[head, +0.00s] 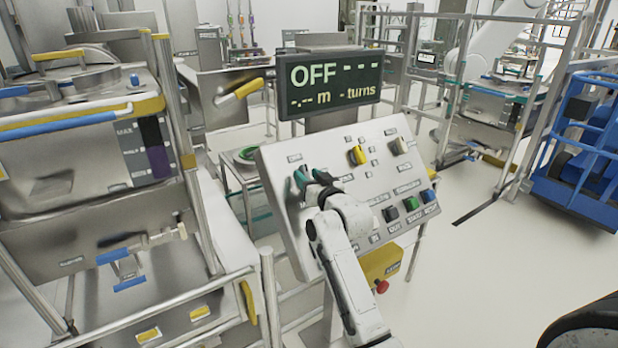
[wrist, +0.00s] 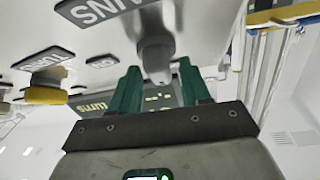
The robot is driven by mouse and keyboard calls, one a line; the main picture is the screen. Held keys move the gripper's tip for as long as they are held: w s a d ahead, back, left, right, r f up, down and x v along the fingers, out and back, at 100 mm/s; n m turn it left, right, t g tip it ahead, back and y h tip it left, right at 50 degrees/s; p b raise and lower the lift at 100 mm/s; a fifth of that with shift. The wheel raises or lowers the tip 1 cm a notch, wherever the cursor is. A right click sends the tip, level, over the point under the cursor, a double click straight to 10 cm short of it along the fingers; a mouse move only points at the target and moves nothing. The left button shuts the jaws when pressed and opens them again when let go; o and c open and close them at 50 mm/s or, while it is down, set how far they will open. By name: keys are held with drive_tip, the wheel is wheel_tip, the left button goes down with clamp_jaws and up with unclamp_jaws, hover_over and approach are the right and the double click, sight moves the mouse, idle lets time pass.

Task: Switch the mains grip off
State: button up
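The control panel (head: 345,200) is tilted, with the display (head: 330,82) above it reading "OFF" with dashes. My gripper (head: 311,178) is at the panel's upper left and hides the mains grip in the head view. In the wrist view, a grey grip (wrist: 155,55) under an upside-down label (wrist: 100,8) partly reading "MAINS" sticks out toward the space between my two green fingertips (wrist: 158,70). The fingers are apart, with a gap visible on each side of the grip. I cannot tell its exact turn.
A yellow knob (head: 357,155) and a pale knob (head: 398,146) are to the right on the panel. Dark, green (head: 411,204) and blue buttons line the lower right. A red stop button (head: 382,287) is below.

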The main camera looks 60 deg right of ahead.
clamp_jaws()
drive_tip(key=shift+s+d+f+n+b, duration=0.1)
drive_tip(key=shift+f+n+b, duration=0.3)
drive_tip(key=shift+b, duration=0.7)
drive_tip(key=shift+r+n+t+y+b, duration=0.2)
drive_tip(key=shift+n+t+y+b, duration=0.2)
drive_tip(key=shift+n+y+b, duration=0.3)
drive_tip(key=shift+b, duration=0.35)
drive_tip(key=shift+r+n, duration=0.15)
drive_tip(key=shift+n, duration=0.15)
drive_tip(key=shift+o, duration=0.7)
unclamp_jaws()
